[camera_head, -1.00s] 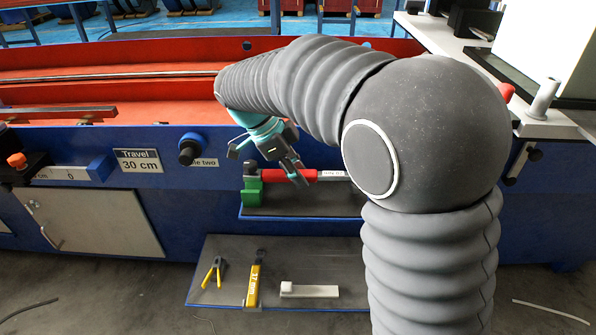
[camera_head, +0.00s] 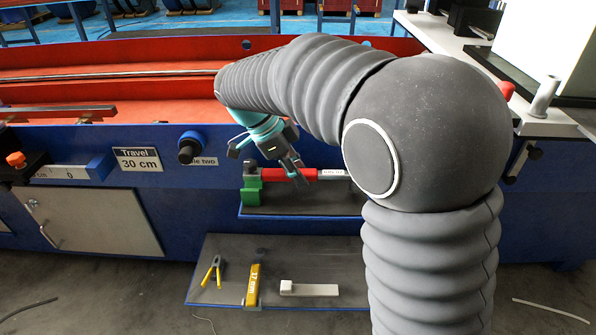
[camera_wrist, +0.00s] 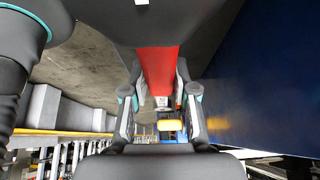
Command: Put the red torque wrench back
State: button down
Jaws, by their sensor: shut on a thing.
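The red torque wrench (camera_head: 305,174) lies roughly level above the upper shelf, its red handle to the left and its silver shaft running right behind my arm. A green holder (camera_head: 252,190) stands at its left end; whether the wrench rests in it I cannot tell. My gripper (camera_head: 296,170) comes down from the upper left and is shut on the red handle. In the wrist view the red handle (camera_wrist: 158,68) runs between the two fingers of my gripper (camera_wrist: 160,100). The wrench's far right end is hidden by my arm.
The upper shelf (camera_head: 300,212) is otherwise bare where seen. A lower shelf (camera_head: 225,250) holds yellow pliers (camera_head: 212,271), a yellow 17 mm tool (camera_head: 253,284) and a white block (camera_head: 310,289). The blue machine front (camera_head: 215,215) stands close behind.

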jog(key=shift+f+b, duration=0.65)
jog(key=shift+f, duration=0.3)
jog(key=shift+c, duration=1.7)
grip_release()
jog(key=shift+p+v, duration=2.1)
jog(key=shift+v, duration=0.9)
